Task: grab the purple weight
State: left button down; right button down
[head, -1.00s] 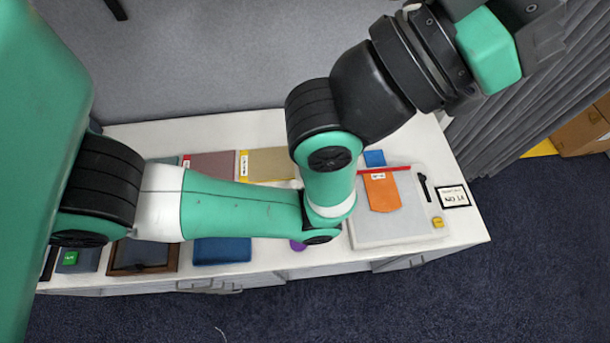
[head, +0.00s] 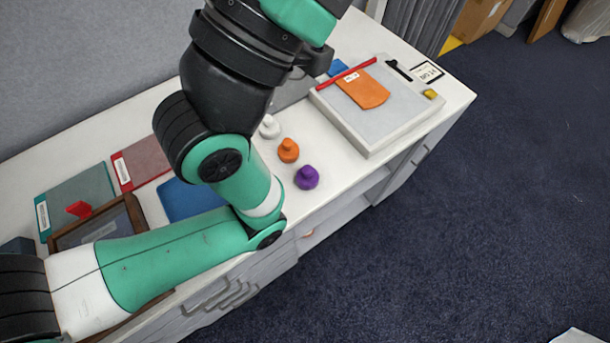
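The purple weight (head: 307,177) stands upright on the white table (head: 345,167) near its front edge, in the middle of the head view. It has a rounded knob on top and nothing touches it. An orange weight (head: 288,150) and a white weight (head: 269,127) stand behind it in a slanting row. My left arm comes in from the left, bends just left of the weights and rises out of the top of the picture. Its fingers are not visible. My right gripper is not in view.
A pale raised board (head: 375,133) with an orange pouch (head: 363,89) and a red strip lies to the right of the weights. A blue panel (head: 190,202), a brown frame (head: 135,212) and red and teal panels lie left, partly behind my arm. Drawer handles line the front.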

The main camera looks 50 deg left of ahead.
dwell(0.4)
pick_arm(q)
jog(key=shift+c, duration=2.4)
grip_release()
